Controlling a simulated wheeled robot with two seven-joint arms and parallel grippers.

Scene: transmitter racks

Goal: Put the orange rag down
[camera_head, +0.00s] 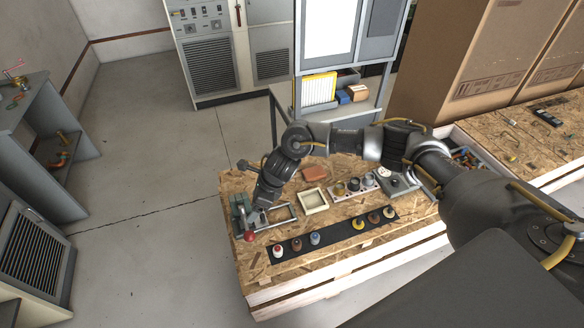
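A flat orange piece (314,173), which looks like the folded orange rag, lies on the chipboard bench top (262,271) behind a cream square tray (313,200). My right arm comes in from the right and reaches over the bench. My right gripper (262,207) points down at the bench's left end, beside a green vise-like device (241,212) and left of the orange piece, apart from it. Its fingertips are small and dark, so I cannot tell if they are open or shut or hold anything. My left gripper is not in view.
A black strip (338,236) with several coloured knobs lies along the front of the bench. A grey frame (283,214) and a row of round parts (354,186) lie behind it. Cardboard boxes (463,50) stand at the back right. The floor left of the bench is clear.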

